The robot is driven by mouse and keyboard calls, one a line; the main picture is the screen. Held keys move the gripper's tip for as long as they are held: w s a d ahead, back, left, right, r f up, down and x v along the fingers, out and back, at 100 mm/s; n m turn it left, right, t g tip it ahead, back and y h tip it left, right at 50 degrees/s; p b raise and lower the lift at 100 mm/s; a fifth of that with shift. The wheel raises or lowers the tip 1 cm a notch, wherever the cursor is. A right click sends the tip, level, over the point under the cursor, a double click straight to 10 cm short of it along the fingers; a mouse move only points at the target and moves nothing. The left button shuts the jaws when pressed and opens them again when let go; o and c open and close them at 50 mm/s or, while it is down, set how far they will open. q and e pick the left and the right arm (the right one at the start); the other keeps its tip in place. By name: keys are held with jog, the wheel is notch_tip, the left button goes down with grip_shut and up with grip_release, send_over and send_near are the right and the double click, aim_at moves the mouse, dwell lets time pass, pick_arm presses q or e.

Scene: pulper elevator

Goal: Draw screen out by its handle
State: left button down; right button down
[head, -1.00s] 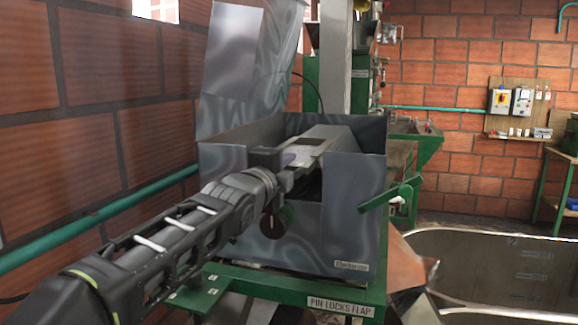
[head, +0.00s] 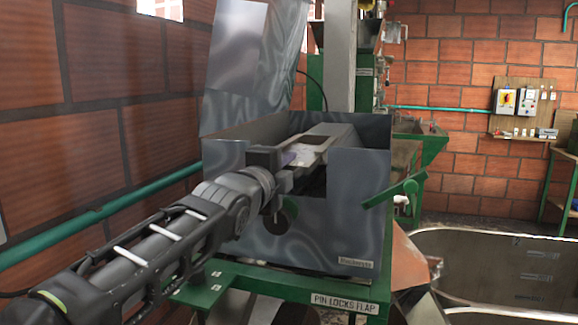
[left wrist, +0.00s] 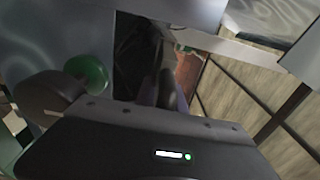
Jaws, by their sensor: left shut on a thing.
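My left gripper (head: 287,164) reaches over the cut-out front wall of the grey metal box (head: 345,215). It is shut on the near end of the screen (head: 308,150), a light grey framed piece lying in the open top of the box. The screen's handle is hidden between the fingers. In the left wrist view, the dark gripper fingers (left wrist: 167,85) point into a dark opening and their grip is hard to make out. My right gripper is not in view.
A raised metal lid (head: 240,60) stands behind the box. A green lever (head: 396,192) sticks out at its right front. A green pipe (head: 110,208) runs along the brick wall at left. A green frame labelled "PIN LOCKS FLAP" (head: 344,304) is below.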

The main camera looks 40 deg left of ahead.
pick_arm(q)
jog(key=shift+b+v, duration=0.5)
jog(key=shift+v, duration=1.1)
jog(key=shift+w, duration=0.1)
jog(key=c, duration=1.3)
grip_release()
jog(key=b+v, duration=0.2)
jog(key=v, duration=0.6)
jog(key=shift+w, duration=0.1)
